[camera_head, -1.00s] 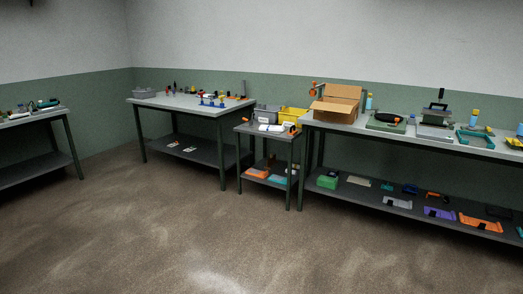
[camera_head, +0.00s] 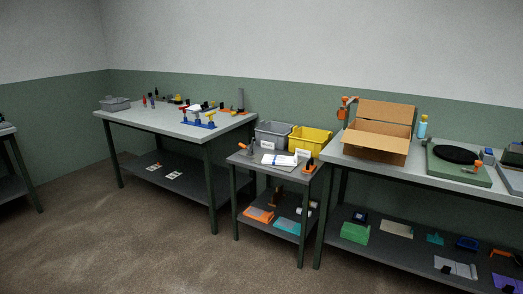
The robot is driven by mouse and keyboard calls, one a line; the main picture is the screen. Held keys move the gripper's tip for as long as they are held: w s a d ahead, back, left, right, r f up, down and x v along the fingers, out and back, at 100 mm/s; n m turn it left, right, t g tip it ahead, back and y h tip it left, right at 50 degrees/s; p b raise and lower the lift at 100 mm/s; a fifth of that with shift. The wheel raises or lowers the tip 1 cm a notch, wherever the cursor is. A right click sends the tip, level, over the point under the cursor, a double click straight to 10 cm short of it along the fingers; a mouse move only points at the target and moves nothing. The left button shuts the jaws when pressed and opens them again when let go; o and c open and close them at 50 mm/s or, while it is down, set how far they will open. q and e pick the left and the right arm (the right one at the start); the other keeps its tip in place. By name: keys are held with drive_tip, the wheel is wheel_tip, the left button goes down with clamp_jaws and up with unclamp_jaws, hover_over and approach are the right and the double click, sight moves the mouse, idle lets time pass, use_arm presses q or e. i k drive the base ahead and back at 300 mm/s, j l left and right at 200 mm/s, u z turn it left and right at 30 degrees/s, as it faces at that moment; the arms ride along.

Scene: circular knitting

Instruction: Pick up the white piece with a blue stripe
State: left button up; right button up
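A white piece with a blue stripe (camera_head: 280,160) lies on top of the small middle table (camera_head: 244,159), toward its back edge, in front of the grey and yellow bins. It is small at this distance, and its exact shape is hard to tell. Neither of my grippers shows in the head view.
A grey bin (camera_head: 273,134) and a yellow bin (camera_head: 309,141) stand behind the piece. A long table with an open cardboard box (camera_head: 375,148) is at the right, and a tool table (camera_head: 150,119) at the left. The floor (camera_head: 130,245) in front is clear.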

sight(273, 159)
drive_tip(key=i+l, duration=0.1)
drive_tip(key=i, duration=2.35)
drive_tip(key=j+u, duration=0.05)
drive_tip(key=j, duration=0.05)
